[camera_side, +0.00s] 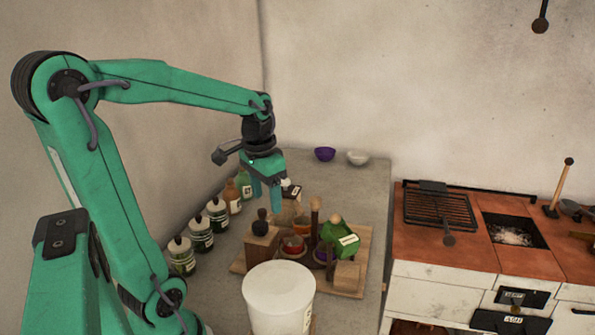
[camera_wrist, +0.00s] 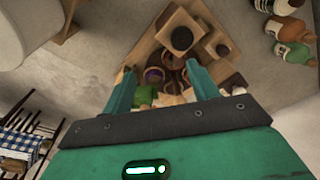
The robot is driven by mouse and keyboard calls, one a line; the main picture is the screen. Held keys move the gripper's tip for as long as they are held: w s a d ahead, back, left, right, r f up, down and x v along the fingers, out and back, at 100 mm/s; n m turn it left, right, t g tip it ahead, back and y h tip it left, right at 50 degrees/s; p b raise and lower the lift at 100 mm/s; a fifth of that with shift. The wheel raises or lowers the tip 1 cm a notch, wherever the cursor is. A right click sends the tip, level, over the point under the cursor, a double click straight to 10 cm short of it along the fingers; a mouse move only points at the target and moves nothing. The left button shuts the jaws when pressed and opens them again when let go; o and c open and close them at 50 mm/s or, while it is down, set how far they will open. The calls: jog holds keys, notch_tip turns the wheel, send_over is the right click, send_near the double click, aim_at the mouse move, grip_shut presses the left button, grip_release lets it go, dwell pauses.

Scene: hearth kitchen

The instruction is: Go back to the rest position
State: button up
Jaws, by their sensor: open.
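My gripper (camera_side: 266,203) hangs from my green arm with its fingers pointing down, above the counter and near the back of the wooden board (camera_side: 240,264). In the wrist view its two green fingers (camera_wrist: 159,68) stand apart, and I see nothing held between them. Beyond them are the board's small containers, including a dark-topped wooden block (camera_wrist: 182,38) and a green item (camera_wrist: 146,95). The side view shows the green item with a white label (camera_side: 340,237) to the right of the fingers. The exact gap between fingertips and items is unclear.
Several bottles (camera_side: 201,233) line the counter's left side. A white tub (camera_side: 279,296) stands in front of the board. A purple bowl (camera_side: 325,154) and a white bowl (camera_side: 358,158) sit at the back. A grill (camera_side: 440,207) is right. Bare counter (camera_side: 365,190) lies back right.

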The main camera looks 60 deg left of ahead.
jog(key=s+d+r+m+t, duration=0.1)
jog(key=s+d+t, duration=0.1)
jog(key=d, duration=0.5)
jog(key=s+d+r+t, duration=0.1)
jog(key=s+d+t, duration=0.1)
jog(key=d, duration=0.4)
jog(key=shift+d+m+t+h, duration=0.3)
jog(key=shift+d+m, duration=0.05)
jog(key=shift+m, duration=0.05)
jog(key=shift+s, duration=0.1)
dwell(0.6)
